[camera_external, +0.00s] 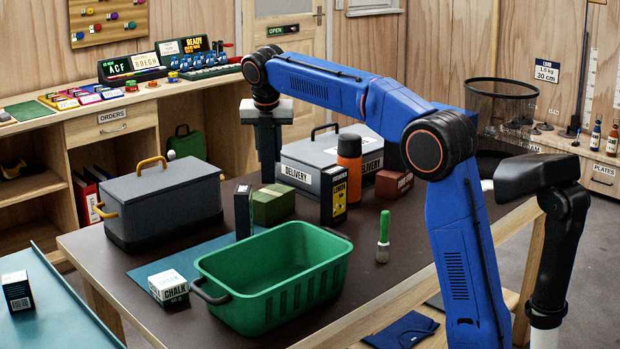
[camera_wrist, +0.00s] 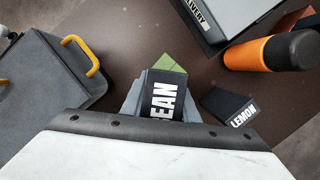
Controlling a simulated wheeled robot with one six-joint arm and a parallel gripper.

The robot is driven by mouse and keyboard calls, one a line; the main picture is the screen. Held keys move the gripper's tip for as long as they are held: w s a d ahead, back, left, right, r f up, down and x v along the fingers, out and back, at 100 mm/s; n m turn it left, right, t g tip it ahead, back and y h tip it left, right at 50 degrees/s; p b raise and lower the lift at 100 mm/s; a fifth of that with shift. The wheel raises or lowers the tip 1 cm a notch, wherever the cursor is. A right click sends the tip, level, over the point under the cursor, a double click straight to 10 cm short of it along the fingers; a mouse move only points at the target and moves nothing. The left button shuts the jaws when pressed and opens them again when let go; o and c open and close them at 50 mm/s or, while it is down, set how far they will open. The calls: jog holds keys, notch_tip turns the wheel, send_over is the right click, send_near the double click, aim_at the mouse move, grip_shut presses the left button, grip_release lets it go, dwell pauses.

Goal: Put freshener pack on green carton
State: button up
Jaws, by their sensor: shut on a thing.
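My gripper (camera_external: 268,180) is shut on a dark pack (camera_wrist: 162,98) with large white letters ending in "EAN". In the wrist view the pack sits between the grey fingers; in the external view it is hard to tell from the dark fingers. The green carton (camera_external: 272,205) stands on the table directly under or just behind the fingers. Its green surface also shows just beyond the pack in the wrist view (camera_wrist: 172,61). I cannot tell whether pack and carton touch.
A slim dark pack (camera_external: 243,212) stands left of the carton and a lemon pack (camera_external: 335,195) right of it. An orange bottle (camera_external: 349,165), a grey delivery box (camera_external: 300,175), a dark cooler (camera_external: 160,205) and a green basket (camera_external: 275,305) surround it.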

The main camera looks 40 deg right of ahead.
aim_at(270, 163)
jog(key=shift+f, duration=1.75)
jog(key=shift+f, duration=0.1)
jog(key=o, duration=1.1)
jog(key=v, duration=1.1)
jog(key=shift+s+a+r, duration=0.1)
jog(key=shift+r, duration=0.5)
